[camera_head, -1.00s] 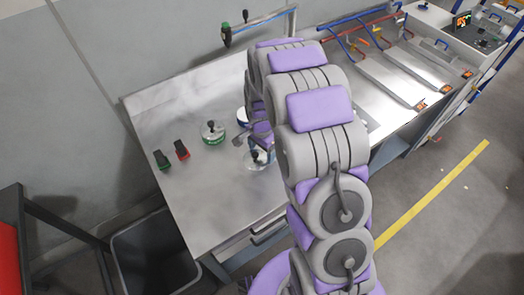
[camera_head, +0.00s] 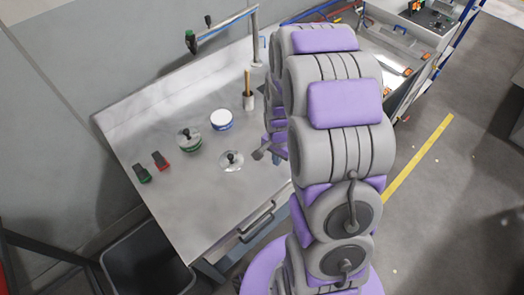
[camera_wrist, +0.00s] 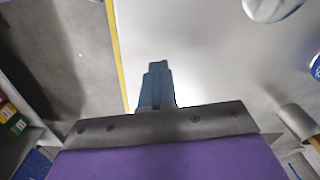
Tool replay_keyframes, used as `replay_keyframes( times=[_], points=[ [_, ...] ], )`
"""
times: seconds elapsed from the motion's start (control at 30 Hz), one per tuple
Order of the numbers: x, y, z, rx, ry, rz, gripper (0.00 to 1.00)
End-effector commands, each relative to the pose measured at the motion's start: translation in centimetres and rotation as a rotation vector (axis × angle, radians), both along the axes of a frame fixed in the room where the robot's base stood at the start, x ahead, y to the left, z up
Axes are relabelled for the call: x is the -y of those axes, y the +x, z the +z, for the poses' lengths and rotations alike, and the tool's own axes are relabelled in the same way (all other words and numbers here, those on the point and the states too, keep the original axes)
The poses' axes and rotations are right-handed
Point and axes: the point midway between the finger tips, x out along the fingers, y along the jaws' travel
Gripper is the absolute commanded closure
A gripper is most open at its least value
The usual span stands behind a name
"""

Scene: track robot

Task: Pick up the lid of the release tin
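A flat silvery lid with a black knob (camera_head: 231,161) lies on the workbench in the head view; its edge shows at the top right of the wrist view (camera_wrist: 272,8). A white-topped blue tin (camera_head: 221,121) stands behind it. A green tin with a black knob on top (camera_head: 189,141) stands to its left. I cannot read which is the release tin. My gripper (camera_head: 263,152) is just right of the loose lid, apart from it, and partly hidden by my arm. In the wrist view, its blue-grey fingers (camera_wrist: 155,85) overlap, so their opening is unclear. Nothing shows held.
A cup with a wooden-handled brush (camera_head: 249,98) stands behind my gripper. Red (camera_head: 161,161) and green (camera_head: 143,174) items lie at the bench's left. A pipe frame (camera_head: 225,30) rises at the back. A dark bin (camera_head: 150,262) stands on the floor. The bench front is clear.

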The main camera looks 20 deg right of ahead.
Motion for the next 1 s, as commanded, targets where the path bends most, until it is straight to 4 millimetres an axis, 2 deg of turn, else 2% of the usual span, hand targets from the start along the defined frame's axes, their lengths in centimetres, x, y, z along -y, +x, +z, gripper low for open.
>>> replay_keyframes(
  times=[0.2,0.5,1.0],
  points=[
    [1.01,-0.99,0.19,0.001,0.000,0.000,1.00],
    [1.09,-1.05,0.17,0.002,0.000,0.001,1.00],
    [1.08,-1.03,0.18,0.002,0.000,0.000,0.53]
  ],
)
